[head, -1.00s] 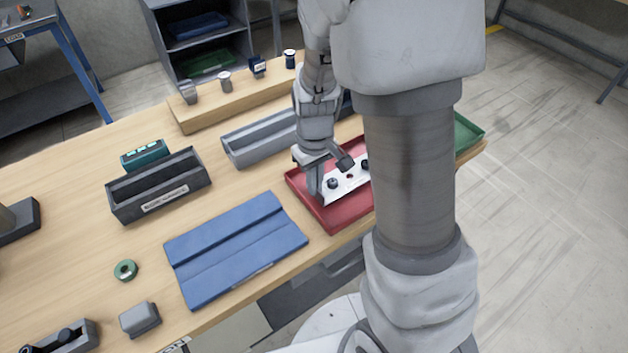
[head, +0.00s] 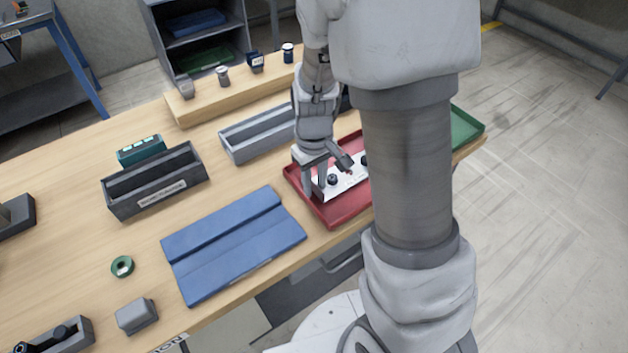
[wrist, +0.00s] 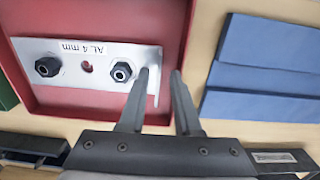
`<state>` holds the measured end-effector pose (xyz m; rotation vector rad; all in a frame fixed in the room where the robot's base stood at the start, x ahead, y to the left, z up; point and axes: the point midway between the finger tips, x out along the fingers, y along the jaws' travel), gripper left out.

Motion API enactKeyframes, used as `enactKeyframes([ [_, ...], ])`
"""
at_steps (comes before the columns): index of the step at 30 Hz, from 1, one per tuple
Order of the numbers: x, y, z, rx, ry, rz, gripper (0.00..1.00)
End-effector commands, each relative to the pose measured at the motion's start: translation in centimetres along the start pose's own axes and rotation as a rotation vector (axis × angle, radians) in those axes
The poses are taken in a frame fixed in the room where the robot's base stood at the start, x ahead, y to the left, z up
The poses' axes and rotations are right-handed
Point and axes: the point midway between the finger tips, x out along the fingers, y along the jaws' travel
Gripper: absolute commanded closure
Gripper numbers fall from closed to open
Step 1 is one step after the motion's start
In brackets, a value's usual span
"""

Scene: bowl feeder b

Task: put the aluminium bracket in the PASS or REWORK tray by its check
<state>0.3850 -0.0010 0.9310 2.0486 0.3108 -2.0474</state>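The aluminium bracket (head: 347,179) lies in the red tray (head: 347,213). In the wrist view the bracket (wrist: 88,85) is a silver plate labelled "AL 4 mm", with two black fasteners, a hole between them and an upturned flange at its right end. The red tray (wrist: 100,14) surrounds it. My gripper (head: 313,192) is at the bracket's left end in the head view. Its fingers (wrist: 163,72) stand apart on either side of the flange, with a visible gap on the right. A green tray (head: 466,130) is partly hidden behind my arm.
A blue grooved block (head: 235,245) lies left of the red tray. A dark trough (head: 155,182) and a grey trough (head: 258,133) stand behind. A green ring (head: 122,266) and a grey block (head: 137,316) lie front left. Bare table surrounds the ring.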

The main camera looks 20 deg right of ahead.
Motion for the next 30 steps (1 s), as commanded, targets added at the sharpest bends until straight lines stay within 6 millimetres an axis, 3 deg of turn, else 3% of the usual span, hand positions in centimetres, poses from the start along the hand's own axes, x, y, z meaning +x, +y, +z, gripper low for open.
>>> enactKeyframes([
  [11,-1.4,-0.1,-0.1,-0.003,0.002,-0.002,0.66],
  [24,-10.6,-0.1,-0.2,-0.002,0.006,0.000,0.66],
  [30,-12.9,0.0,-0.1,-0.001,0.003,-0.001,0.66],
])
